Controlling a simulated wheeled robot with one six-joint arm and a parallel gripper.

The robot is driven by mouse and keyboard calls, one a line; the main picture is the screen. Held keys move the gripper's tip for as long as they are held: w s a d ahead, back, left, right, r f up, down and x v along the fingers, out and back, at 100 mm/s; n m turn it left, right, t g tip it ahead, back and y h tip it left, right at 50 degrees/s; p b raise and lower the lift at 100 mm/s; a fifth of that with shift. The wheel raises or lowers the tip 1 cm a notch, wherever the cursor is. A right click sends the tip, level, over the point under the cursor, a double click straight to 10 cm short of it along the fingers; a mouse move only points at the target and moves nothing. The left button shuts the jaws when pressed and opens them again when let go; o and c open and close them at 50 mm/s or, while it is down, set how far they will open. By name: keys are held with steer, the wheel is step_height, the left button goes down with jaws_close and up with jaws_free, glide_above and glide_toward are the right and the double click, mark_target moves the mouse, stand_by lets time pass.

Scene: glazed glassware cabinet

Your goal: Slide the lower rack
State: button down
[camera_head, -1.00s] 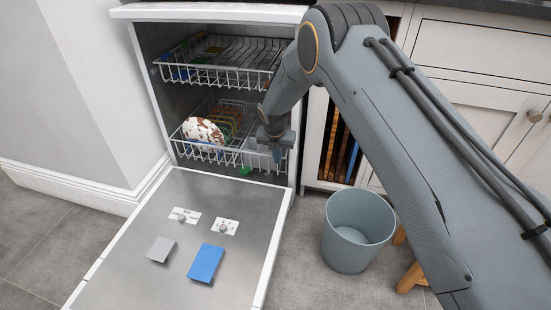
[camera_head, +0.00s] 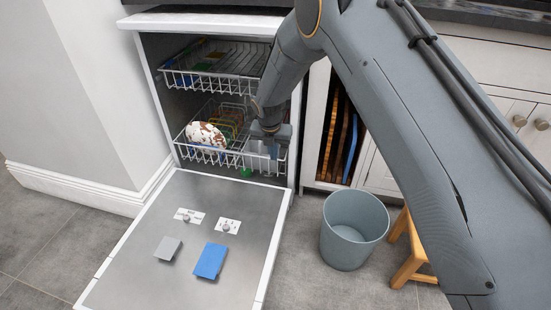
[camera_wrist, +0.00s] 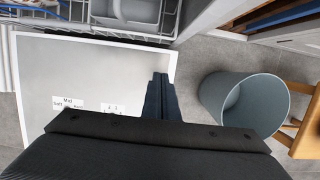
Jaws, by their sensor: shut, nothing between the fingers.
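The lower rack (camera_head: 212,158) is a white wire basket in the open dishwasher, just above the inner end of the lowered door (camera_head: 190,260). It holds a white plate with brown patches (camera_head: 205,135) and other dishes. My gripper (camera_head: 272,150) is shut and empty at the rack's right front, pointing down. Whether it touches the wires cannot be told. In the wrist view, the shut fingers (camera_wrist: 160,85) show over the door's right side, with part of the rack (camera_wrist: 75,22) at the top. My arm hides the rack's right rear.
The upper rack (camera_head: 215,80) sits above, inside the dishwasher. A grey-blue bin (camera_head: 353,230) and a wooden stool (camera_head: 412,265) stand to the right. A grey tablet (camera_head: 167,249) and a blue one (camera_head: 210,261) lie on the door. A wall closes off the left.

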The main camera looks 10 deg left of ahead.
steer(key=w+d+f+t+b, duration=0.1)
steer(key=w+f+b, duration=0.2)
steer(key=f, duration=0.6)
steer(key=w, duration=0.2)
steer(key=shift+w+d+f+t+b, duration=0.15)
steer(key=shift+w+f+t+b, duration=0.15)
steer(key=shift+w+b, duration=0.1)
stand_by(0.4)
